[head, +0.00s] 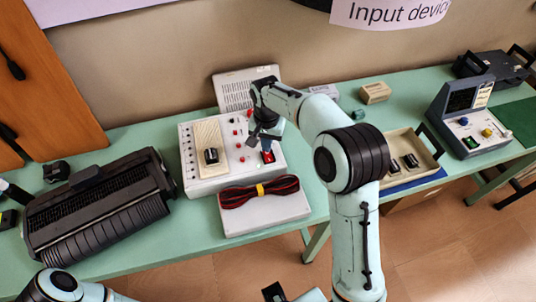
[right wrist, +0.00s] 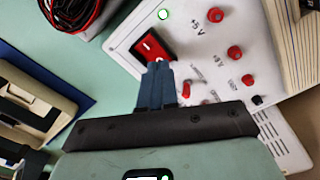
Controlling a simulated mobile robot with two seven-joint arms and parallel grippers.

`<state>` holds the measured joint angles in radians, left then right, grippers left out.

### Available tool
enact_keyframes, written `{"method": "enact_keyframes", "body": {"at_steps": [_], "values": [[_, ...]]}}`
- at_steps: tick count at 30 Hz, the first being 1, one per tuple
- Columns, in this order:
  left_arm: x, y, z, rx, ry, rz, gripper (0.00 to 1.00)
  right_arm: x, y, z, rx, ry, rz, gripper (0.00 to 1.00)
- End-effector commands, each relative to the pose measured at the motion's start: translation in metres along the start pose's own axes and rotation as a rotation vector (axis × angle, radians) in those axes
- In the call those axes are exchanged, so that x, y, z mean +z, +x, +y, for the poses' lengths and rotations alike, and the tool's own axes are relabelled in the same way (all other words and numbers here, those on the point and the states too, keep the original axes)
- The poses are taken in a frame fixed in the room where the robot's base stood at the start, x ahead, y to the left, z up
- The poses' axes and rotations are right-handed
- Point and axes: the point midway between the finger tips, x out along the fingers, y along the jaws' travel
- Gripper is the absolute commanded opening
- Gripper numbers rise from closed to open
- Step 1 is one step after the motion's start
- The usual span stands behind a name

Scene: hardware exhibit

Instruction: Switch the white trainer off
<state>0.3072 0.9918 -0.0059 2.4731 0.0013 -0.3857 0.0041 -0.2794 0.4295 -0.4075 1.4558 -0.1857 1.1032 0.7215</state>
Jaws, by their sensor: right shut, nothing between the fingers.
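The white trainer (head: 215,181) is a white panel box on the green table, with a dark knob on a beige strip, red knobs and a red rocker switch (head: 268,157) at its right front. In the right wrist view the red rocker (right wrist: 152,46) sits in a black frame, with a lit green lamp (right wrist: 163,14) near it. My right gripper (right wrist: 159,66) is shut and empty, its fingertips at the near edge of the rocker; I cannot tell whether they touch. In the head view it is over the panel's right side (head: 266,142).
A grey box (head: 285,212) with red and black cables lies in front of the trainer. A black typewriter-like machine (head: 98,208) stands left. A beige tray (head: 425,152) and a grey console (head: 466,120) stand right. A leaning perforated panel (head: 232,88) is behind.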

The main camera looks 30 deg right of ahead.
Motion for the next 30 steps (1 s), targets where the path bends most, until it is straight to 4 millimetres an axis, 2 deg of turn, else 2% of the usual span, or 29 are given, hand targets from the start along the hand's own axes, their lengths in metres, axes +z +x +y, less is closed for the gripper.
{"method": "enact_keyframes", "body": {"at_steps": [30], "values": [[0.002,0.008,-0.004,-0.001,-0.001,-0.004,0.43,0.000,0.016,0.000,0.001,0.000,-0.001,0.00]]}}
